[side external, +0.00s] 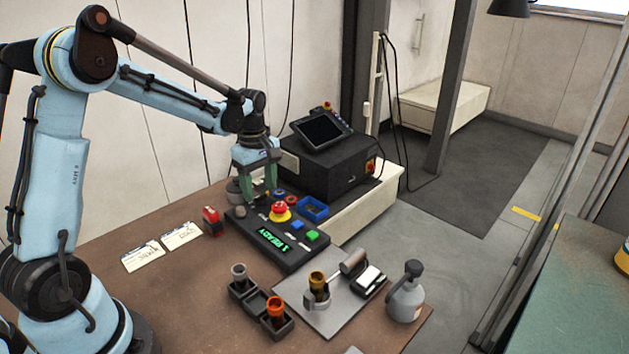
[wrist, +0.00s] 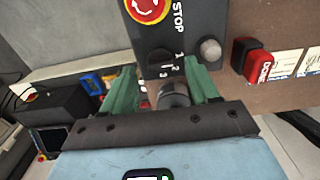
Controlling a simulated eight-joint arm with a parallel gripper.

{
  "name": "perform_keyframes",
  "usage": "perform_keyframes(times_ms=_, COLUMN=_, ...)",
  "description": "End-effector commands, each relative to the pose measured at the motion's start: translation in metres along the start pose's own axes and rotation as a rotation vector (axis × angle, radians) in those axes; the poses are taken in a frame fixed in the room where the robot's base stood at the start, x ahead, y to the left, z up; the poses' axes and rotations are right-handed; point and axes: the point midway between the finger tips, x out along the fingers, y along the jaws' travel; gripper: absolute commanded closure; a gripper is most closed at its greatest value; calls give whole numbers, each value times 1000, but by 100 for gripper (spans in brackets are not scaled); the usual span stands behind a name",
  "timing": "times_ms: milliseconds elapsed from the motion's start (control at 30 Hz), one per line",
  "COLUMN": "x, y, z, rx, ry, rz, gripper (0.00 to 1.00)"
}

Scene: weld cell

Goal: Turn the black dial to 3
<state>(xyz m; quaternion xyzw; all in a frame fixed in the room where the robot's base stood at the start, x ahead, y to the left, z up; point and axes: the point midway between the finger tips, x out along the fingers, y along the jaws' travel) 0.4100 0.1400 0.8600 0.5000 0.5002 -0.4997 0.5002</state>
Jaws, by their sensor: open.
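The black dial (wrist: 160,57) sits on the dark control panel (wrist: 152,30) in the wrist view, with the marks 1, 2 and 3 printed around one side. Which mark it points at is too small to tell. My gripper (wrist: 162,70) is open, with one green finger on each side of the dial's end of the panel. I cannot tell whether the fingers touch the dial. In the side view my gripper (side external: 258,194) points down over the panel's far end (side external: 290,262) and hides the dial there.
The red STOP button (side external: 281,212) stands near the gripper on the panel. A blue tray (side external: 313,209) and black welder box (side external: 325,170) lie beyond. A grey jar (side external: 235,190) is behind the panel. A red block (side external: 212,221) and cards (side external: 181,235) lie left. Cups and a bottle (side external: 406,295) stand in front.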

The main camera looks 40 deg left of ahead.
Motion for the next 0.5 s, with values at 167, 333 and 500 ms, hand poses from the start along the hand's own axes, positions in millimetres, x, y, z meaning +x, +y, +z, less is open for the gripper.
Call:
perform_keyframes(times_ms=167, x=12, y=0, z=0, rx=0, ry=0, rz=0, gripper=40)
perform_keyframes(times_ms=333, x=15, y=0, z=0, rx=0, ry=0, rz=0, gripper=40)
perform_keyframes(times_ms=500, x=14, y=0, z=0, rx=0, ry=0, rz=0, gripper=45)
